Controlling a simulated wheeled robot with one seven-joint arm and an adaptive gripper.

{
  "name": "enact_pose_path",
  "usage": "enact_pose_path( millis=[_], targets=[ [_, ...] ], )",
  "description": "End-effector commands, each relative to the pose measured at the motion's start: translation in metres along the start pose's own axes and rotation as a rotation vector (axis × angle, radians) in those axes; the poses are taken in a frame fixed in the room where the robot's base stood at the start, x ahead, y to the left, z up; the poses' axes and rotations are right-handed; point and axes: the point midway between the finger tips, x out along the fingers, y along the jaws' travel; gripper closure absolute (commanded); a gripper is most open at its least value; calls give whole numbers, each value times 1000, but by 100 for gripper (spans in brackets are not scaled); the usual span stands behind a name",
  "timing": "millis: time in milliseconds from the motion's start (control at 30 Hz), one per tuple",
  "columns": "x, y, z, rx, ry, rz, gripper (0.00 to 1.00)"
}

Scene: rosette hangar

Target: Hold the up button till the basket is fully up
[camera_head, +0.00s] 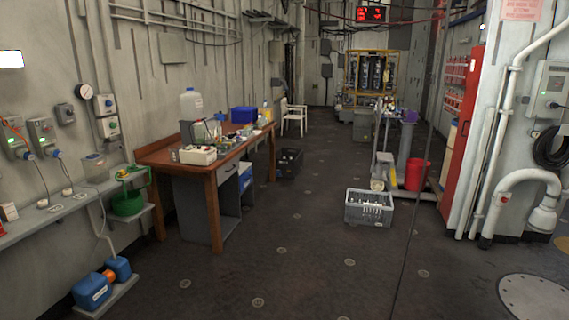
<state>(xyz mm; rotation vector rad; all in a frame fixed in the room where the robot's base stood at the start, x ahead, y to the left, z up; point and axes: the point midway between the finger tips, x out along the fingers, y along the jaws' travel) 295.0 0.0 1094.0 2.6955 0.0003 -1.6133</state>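My gripper is not in view. No button marked "up" can be made out at this size. Grey wall boxes with small controls (42,135) are mounted on the left wall, and one more control box (549,88) is on the right wall. A grey open crate (369,218) with pale items in it stands on the floor right of centre. A yellow-framed cage (377,72) stands at the far end. I cannot tell which of these, if any, is the basket.
A wooden desk (188,157) with bottles and boxes stands at left. A red bucket (417,174) and a red cabinet (463,135) are at right. The middle floor (300,240) is clear.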

Motion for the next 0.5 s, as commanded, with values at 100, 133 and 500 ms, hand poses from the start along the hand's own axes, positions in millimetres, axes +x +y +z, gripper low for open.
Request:
enact_pose_path(
  millis=[100,133,500],
  targets=[
    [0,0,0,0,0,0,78],
    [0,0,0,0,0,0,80],
    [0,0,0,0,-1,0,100]
  ],
)
